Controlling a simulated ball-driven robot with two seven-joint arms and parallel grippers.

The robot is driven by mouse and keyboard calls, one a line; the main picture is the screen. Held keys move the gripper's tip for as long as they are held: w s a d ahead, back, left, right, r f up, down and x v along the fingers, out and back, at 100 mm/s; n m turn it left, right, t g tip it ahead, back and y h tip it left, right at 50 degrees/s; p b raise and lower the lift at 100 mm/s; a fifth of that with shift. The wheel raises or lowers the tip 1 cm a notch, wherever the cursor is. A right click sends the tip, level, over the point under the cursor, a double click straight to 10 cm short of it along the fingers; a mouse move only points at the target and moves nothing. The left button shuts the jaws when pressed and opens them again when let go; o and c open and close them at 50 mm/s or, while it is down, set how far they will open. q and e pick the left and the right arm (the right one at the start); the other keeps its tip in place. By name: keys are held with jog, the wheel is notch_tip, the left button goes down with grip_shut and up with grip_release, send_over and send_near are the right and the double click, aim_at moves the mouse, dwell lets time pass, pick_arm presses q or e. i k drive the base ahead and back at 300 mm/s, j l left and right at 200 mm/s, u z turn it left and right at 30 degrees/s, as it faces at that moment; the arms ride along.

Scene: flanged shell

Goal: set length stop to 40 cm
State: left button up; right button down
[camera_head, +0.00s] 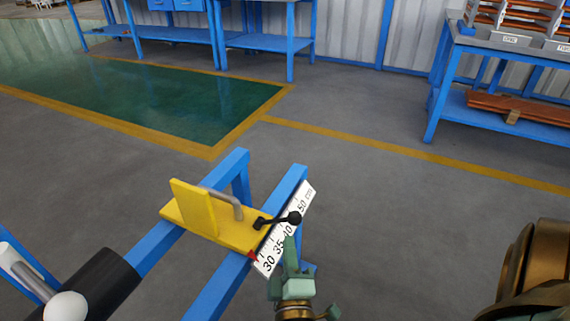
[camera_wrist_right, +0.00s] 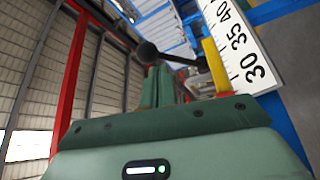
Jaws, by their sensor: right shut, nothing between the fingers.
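The yellow length stop (camera_head: 215,228) sits across two blue rails, with a grey bar handle (camera_head: 224,202) and a black clamp lever (camera_head: 278,220) ending in a ball knob. Its red pointer (camera_head: 253,256) is near the 30 mark of the white cm scale (camera_head: 282,236). My green right gripper (camera_head: 290,242) is shut and empty, its fingertips just below the knob in the picture; I cannot tell whether they touch. The right wrist view shows the fingers (camera_wrist_right: 152,86) close to the ball knob (camera_wrist_right: 148,53), with the scale (camera_wrist_right: 240,45) to the right. My left gripper is not in view.
The blue rails (camera_head: 216,291) run from the lower left toward the middle. A blue workbench (camera_head: 268,41) stands at the back, and a blue shelf table (camera_head: 475,100) with trays at the back right. The grey floor beyond the rails is clear.

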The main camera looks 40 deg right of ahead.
aim_at(220, 217)
jog(key=k+j, duration=0.1)
jog(key=k, duration=1)
jog(key=j, duration=0.1)
